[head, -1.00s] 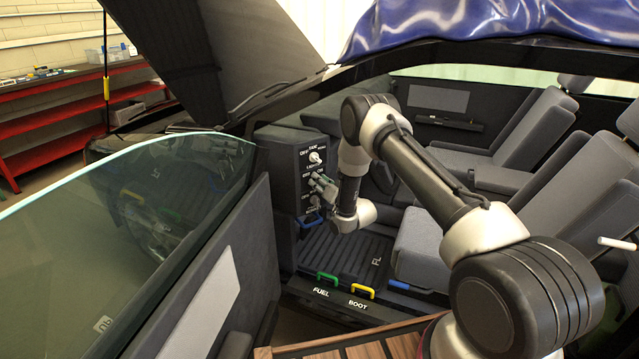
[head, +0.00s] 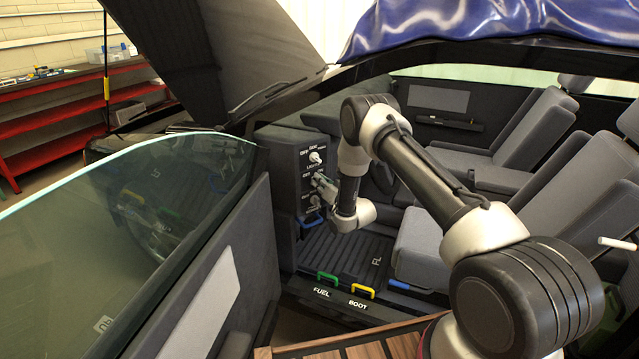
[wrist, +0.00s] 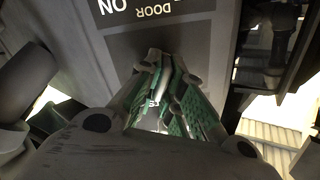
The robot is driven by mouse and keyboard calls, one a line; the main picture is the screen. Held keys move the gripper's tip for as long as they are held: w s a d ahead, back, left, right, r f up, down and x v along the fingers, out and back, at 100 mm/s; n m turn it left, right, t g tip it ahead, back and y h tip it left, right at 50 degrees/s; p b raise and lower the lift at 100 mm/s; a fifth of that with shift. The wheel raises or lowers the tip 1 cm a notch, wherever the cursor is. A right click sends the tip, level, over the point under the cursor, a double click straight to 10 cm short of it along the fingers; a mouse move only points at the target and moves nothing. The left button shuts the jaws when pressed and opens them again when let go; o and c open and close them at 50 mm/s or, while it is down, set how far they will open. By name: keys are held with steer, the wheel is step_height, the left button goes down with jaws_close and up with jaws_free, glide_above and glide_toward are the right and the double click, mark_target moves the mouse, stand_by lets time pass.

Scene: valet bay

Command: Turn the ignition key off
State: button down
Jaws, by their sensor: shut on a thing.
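The dark control panel (head: 305,150) stands inside the car, with a white-knobbed switch (head: 315,157) near its top above the word LIGHTS. My gripper (head: 322,182) is at the middle of the panel, below that switch. In the wrist view my gripper (wrist: 160,92) has its two green-padded fingers closed around a narrow pale piece, which I take to be the ignition key (wrist: 160,86). The key is mostly hidden by the fingers, so its angle is hard to tell. Upside-down DOOR and ON lettering shows on the panel just beyond the fingertips.
The door glass (head: 150,230) and door stand open at the left. Green (head: 327,277) and yellow (head: 362,290) handles marked FUEL and BOOT are on the sill. Seats (head: 430,240) are at the right. A lower switch on the panel is close below my gripper.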

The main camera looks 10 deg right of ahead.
steer(key=n, duration=0.5)
steer(key=shift+a+n, duration=0.1)
steer(key=shift+n, duration=0.3)
steer(key=n, duration=0.5)
steer(key=shift+s+a, duration=0.1)
stand_by(0.3)
steer(key=c, duration=1.6)
jaws_free()
steer(key=shift+o, duration=0.2)
steer(key=v, duration=1.2)
steer(key=shift+f, duration=0.1)
